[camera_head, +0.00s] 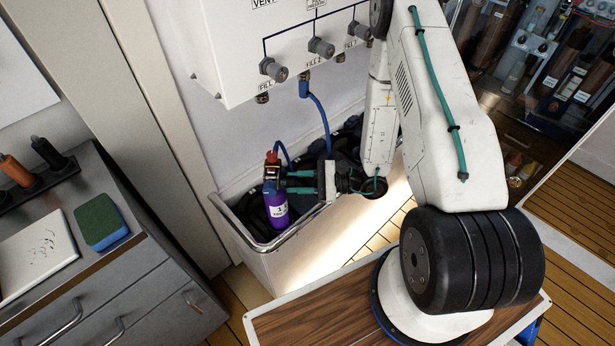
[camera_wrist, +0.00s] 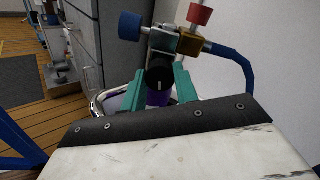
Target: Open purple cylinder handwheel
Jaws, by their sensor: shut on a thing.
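The purple cylinder (camera_head: 277,212) stands upright at the left end of the white bin, with a white label on its front. Its valve carries a red knob (camera_head: 272,157) on top; the red knob also shows in the wrist view (camera_wrist: 200,14), across from a blue knob (camera_wrist: 130,26). My gripper (camera_head: 285,182) reaches in from the right at valve height. In the wrist view its teal fingers (camera_wrist: 158,88) are shut on the black handwheel (camera_wrist: 159,77), which has a white mark near its middle. The purple body shows just below it. In the head view the handwheel is hard to make out.
The white bin (camera_head: 320,240) has a metal rail and holds dark hoses. A blue hose (camera_head: 319,112) hangs from the fill panel (camera_head: 240,50) above. A grey cabinet (camera_head: 120,270) with a green-blue sponge (camera_head: 101,228) stands left. The wooden-topped base below is mine.

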